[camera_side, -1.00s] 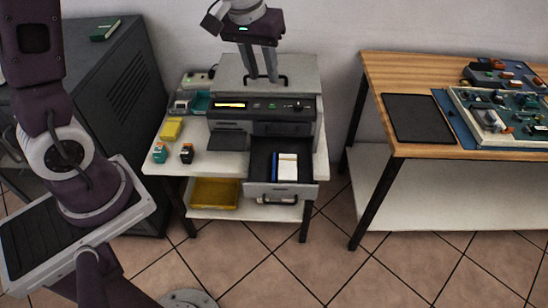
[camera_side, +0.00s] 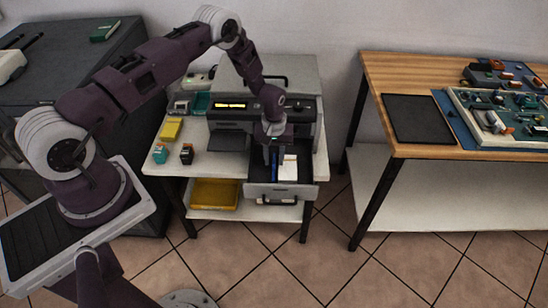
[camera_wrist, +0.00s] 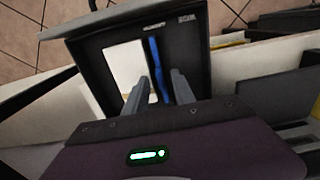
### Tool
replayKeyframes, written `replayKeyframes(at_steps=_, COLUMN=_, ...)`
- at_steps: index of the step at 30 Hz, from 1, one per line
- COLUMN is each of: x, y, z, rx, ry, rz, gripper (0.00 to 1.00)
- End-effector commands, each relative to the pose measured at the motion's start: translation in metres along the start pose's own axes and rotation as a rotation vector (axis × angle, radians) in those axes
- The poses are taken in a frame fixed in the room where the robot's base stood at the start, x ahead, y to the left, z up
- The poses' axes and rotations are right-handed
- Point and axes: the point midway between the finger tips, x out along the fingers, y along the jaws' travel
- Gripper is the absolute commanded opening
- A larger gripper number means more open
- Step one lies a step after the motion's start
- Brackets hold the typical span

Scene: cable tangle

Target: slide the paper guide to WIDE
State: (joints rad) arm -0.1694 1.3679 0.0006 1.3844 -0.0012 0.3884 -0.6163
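The blue paper guide (camera_side: 274,172) stands in the printer's pulled-out paper tray (camera_side: 282,190), along the left edge of the white paper in the side view. In the wrist view the guide (camera_wrist: 158,68) is a blue strip beside the paper (camera_wrist: 124,65). My gripper (camera_side: 272,155) points down over the tray. In the wrist view its two fingers (camera_wrist: 163,85) are apart, one on each side of the guide, with a gap showing. Whether either finger touches the guide is unclear.
The printer (camera_side: 225,118) with a lit display stands behind the tray on a white table. A yellow box (camera_side: 171,129) and two small cartridges (camera_side: 187,153) lie left of it. The tray walls close in around my fingers. A wooden bench (camera_side: 375,75) stands to the right.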

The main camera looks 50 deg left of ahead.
Motion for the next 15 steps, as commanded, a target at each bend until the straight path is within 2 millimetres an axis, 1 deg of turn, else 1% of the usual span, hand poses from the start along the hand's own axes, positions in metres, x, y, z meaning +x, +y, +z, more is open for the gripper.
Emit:
replayKeyframes(at_steps=5, x=0.0002, y=0.0, z=0.0001, rx=0.001, ry=0.0, rz=0.0, gripper=0.31)
replayKeyframes(at_steps=6, x=0.0002, y=0.0, z=0.0001, rx=0.001, ry=0.0, rz=0.0, gripper=0.27)
replayKeyframes(at_steps=10, x=0.0, y=0.0, z=0.0002, rx=0.001, ry=0.0, rz=0.0, gripper=0.01)
replayKeyframes(at_steps=11, x=0.0, y=0.0, z=0.0002, rx=0.001, ry=0.0, rz=0.0, gripper=0.0)
replayKeyframes(at_steps=15, x=-0.0001, y=0.0001, z=0.0003, rx=0.001, ry=0.0, rz=0.0, gripper=0.0)
